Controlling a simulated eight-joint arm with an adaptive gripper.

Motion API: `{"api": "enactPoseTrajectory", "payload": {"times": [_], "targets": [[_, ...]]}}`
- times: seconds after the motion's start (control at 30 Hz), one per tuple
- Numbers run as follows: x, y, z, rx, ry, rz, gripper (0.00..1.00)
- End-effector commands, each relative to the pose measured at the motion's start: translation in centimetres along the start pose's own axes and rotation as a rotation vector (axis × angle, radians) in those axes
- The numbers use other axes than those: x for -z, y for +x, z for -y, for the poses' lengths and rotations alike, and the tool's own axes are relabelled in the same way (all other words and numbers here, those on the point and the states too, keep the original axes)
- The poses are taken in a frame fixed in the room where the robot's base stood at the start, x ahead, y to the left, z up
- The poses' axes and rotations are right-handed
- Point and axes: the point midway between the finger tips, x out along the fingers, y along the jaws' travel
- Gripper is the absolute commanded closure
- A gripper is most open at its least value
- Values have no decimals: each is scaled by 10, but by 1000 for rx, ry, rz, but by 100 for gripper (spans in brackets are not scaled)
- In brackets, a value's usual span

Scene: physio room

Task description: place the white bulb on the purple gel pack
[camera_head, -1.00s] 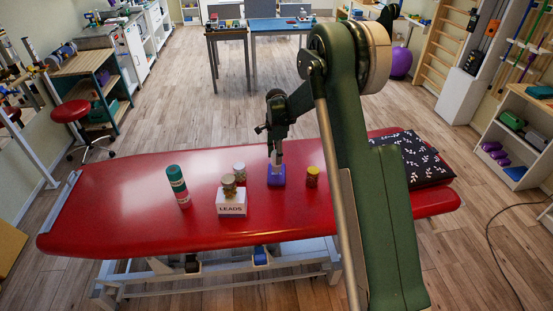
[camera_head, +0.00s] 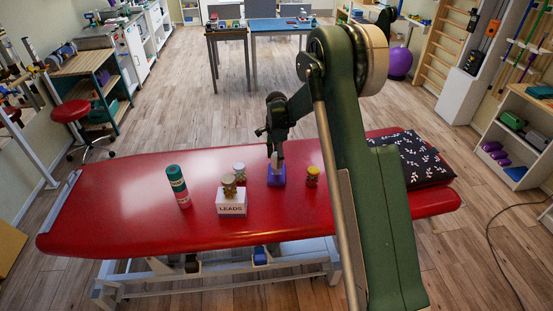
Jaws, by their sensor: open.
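The purple gel pack (camera_head: 276,181) lies on the red treatment table, near its middle. A small pale shape, which looks like the white bulb (camera_head: 276,169), shows right over the pack, at the lower end of my gripper (camera_head: 276,160). It seems to stand on the pack, but contact is too small to tell. My gripper points down from above, open, with its fingers around or just above the pale shape. The fingers partly hide the bulb.
On the red table (camera_head: 120,205), a white LEADS box (camera_head: 231,207) carries a brownish jar (camera_head: 229,189), with a pale-lidded jar (camera_head: 239,170) behind. A dark patterned pillow (camera_head: 420,160) lies at the right end.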

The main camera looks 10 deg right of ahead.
Motion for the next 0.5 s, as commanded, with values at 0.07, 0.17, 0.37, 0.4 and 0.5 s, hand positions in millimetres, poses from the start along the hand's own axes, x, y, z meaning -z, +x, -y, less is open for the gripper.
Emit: {"api": "enactPoseTrajectory", "payload": {"times": [0.07, 0.17, 0.37, 0.4, 0.5], "targets": [[0, 0, 0, 0, 0, 0, 53], [0, -2, 0, 0, 0, 0, 53], [0, -16, 0, 0, 0, 0, 53], [0, -21, 0, 0, 0, 0, 53], [0, -34, 0, 0, 0, 0, 53]]}}
